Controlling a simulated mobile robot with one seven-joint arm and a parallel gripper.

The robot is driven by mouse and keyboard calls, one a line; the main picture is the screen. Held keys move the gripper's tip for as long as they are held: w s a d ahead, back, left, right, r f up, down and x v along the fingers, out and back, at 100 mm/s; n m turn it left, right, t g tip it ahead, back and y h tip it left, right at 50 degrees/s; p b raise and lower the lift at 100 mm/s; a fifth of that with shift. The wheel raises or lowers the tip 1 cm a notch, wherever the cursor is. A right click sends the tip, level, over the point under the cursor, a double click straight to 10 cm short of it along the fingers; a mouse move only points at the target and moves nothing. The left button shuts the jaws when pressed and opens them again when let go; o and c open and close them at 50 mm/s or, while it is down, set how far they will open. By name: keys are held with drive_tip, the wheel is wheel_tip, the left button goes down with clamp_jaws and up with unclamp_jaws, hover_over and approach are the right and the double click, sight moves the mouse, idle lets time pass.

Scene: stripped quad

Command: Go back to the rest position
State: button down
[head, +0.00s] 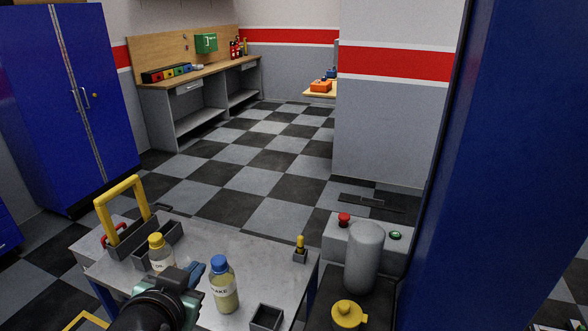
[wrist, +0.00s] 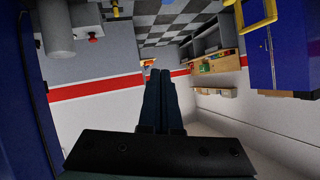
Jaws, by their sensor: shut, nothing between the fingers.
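My gripper (wrist: 158,72) points away from the wrist camera, its two dark fingers together and nothing between them. In the head view my gripper (head: 194,270) is at the bottom left of centre, over the grey table (head: 195,226). It appears between a yellow-capped bottle (head: 160,254) and a blue-capped bottle (head: 224,286), partly covering the yellow-capped one. I cannot tell whether it touches either. The wrist view shows the room upside down.
A grey tray with a yellow handle (head: 120,202) stands at the table's left. A small dropper bottle (head: 300,244) and an open dark box (head: 266,317) are to the right. A grey cylinder (head: 365,257) stands by a red button (head: 344,219). The checkered floor (head: 225,172) beyond is clear.

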drive_tip(key=s+d+r+n+t+y+b, duration=0.1)
drive_tip(key=d+r+t, duration=0.3)
drive_tip(key=r, duration=0.7)
drive_tip(key=s+d+r+n+t+b, duration=0.1)
drive_tip(key=d+r+t, duration=0.3)
drive_tip(key=r, duration=0.8)
drive_tip(key=s+d+r+t, duration=0.3)
drive_tip(key=s+r, duration=0.2)
drive_tip(key=r, duration=0.2)
drive_tip(key=s+d+r+n+t+h, duration=0.1)
drive_tip(key=s+d+r+t, duration=0.2)
drive_tip(key=s+r, duration=0.3)
drive_tip(key=shift+s+d+r+t+b, duration=0.25)
drive_tip(key=shift+d+r+t+b, duration=0.15)
drive_tip(key=shift+d+r, duration=0.3)
